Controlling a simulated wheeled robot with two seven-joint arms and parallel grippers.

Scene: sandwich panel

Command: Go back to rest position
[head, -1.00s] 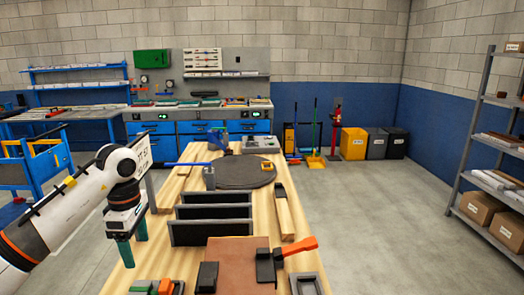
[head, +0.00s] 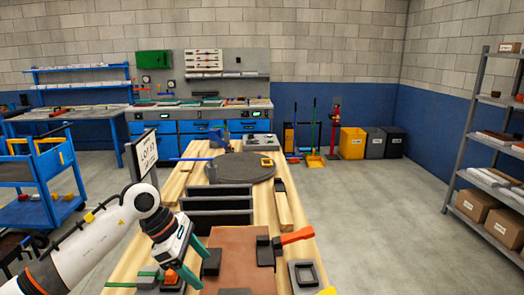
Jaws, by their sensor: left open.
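My left gripper (head: 188,261) comes in from the left over the near left part of the wooden workbench (head: 288,240). Its two green fingers are apart with nothing seen between them. It hangs beside the brown panel (head: 240,270), close to a dark block (head: 211,262) on the panel's left edge. I cannot tell whether the fingers touch anything. An orange-handled clamp (head: 285,240) sits at the panel's right edge. My right gripper is not in view.
A dark slotted rack (head: 220,218) stands behind the panel, with a round grey turntable (head: 242,168) beyond it. A sign (head: 143,154) stands at the bench's left side. A blue cart (head: 40,178) is at the left. Open floor lies to the right before the shelves (head: 490,150).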

